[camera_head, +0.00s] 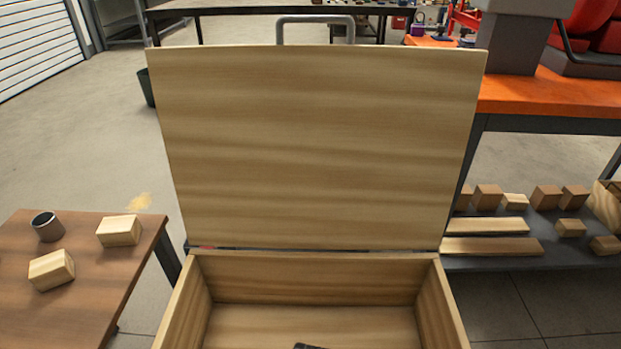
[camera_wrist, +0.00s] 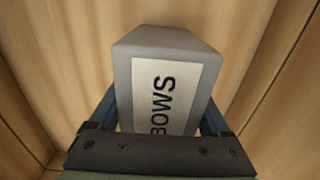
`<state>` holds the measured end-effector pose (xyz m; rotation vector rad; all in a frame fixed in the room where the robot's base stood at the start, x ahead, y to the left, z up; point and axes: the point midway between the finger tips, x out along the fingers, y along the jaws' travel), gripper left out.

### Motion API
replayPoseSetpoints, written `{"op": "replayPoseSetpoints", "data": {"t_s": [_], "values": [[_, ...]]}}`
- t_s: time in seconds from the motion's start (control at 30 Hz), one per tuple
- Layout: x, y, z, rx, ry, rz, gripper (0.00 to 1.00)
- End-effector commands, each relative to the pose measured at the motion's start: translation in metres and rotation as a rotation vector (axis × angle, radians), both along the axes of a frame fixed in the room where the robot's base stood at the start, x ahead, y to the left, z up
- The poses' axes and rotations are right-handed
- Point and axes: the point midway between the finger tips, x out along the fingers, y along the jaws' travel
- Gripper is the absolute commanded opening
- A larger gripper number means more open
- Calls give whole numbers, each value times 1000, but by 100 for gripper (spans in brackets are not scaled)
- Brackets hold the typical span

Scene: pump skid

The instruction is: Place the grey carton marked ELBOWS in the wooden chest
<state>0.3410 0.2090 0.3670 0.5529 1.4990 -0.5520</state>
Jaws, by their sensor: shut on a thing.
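The wooden chest (camera_head: 190,297) stands open in front of me in the head view, its lid (camera_head: 315,145) raised upright at the back. The grey carton (camera_wrist: 168,45) shows in the wrist view between my gripper's fingers (camera_wrist: 160,118), with a white label whose visible letters read "BOWS". My gripper is shut on the carton. Wooden walls (camera_wrist: 262,70) surround it in the wrist view. Whether the carton touches the chest floor cannot be told. In the head view only a small dark part, likely of my gripper, shows at the bottom edge inside the chest; the carton is hidden there.
A brown table (camera_head: 75,290) at left holds two wooden blocks (camera_head: 119,230) and a grey cup-like ring (camera_head: 48,226). At right, an orange-topped bench (camera_head: 550,95) has a lower shelf with several blocks and planks (camera_head: 490,246). The raised lid blocks the space behind the chest.

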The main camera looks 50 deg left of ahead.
Motion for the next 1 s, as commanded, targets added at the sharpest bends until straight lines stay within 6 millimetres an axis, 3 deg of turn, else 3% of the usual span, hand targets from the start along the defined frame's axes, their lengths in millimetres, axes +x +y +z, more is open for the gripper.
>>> {"op": "replayPoseSetpoints", "data": {"t_s": [0.03,0.07,0.13,0.47,1.0], "values": [[1,0,-2,1,-1,0,0],[0,0,-2,0,0,0,86],[0,0,-2,0,0,0,99],[0,0,5,0,0,0,100],[1,0,108,1,-1,-1,100]]}}
